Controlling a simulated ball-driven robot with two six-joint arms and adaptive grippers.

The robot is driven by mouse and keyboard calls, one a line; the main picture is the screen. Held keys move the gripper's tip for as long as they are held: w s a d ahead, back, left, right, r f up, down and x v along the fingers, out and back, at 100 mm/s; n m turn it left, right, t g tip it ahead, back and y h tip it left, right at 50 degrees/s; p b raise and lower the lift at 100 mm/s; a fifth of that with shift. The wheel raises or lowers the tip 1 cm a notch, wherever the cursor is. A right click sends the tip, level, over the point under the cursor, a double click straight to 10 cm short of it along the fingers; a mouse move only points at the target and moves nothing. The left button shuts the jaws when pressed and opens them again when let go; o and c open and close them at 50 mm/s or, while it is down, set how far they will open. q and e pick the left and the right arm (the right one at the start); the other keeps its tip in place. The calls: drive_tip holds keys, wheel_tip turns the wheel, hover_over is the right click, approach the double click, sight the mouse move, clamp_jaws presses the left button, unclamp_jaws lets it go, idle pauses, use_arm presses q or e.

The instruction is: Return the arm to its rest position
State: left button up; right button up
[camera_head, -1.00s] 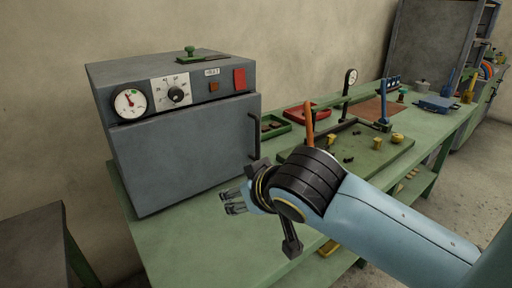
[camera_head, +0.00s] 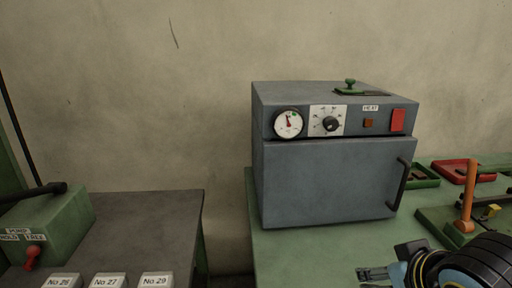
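My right arm (camera_head: 485,268) comes in at the bottom right corner, with its black and blue wrist cut off by the frame edge. My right gripper (camera_head: 374,280) points left, low in front of the grey oven (camera_head: 330,180) and over the green bench. Its two fingers show apart with nothing seen between them, though the lower finger is partly cut off by the bottom edge. My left gripper is not in view.
The oven's door is shut, its handle (camera_head: 401,184) on the right. The green bench (camera_head: 300,255) holds a red tray (camera_head: 452,171) and an upright orange handle (camera_head: 468,200). At left, a dark table (camera_head: 150,215) bears a green pump box (camera_head: 50,225) and numbered blocks (camera_head: 108,280).

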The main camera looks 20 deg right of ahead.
drive_tip(key=s+a+n+g+y, duration=0.25)
drive_tip(key=s+a+g, duration=0.2)
drive_tip(key=s, duration=0.55)
wheel_tip(320, 180, down, 29)
drive_tip(key=s+d+b, duration=0.1)
drive_tip(key=d+b, duration=0.2)
drive_tip(key=b, duration=0.1)
drive_tip(key=s+f+g+b, duration=0.1)
drive_tip(key=s+f+b, duration=0.2)
drive_tip(key=s+f, duration=1.6)
drive_tip(key=shift+d+f+g, duration=0.3)
drive_tip(key=shift+f+g, duration=0.05)
drive_tip(key=shift+f, duration=0.35)
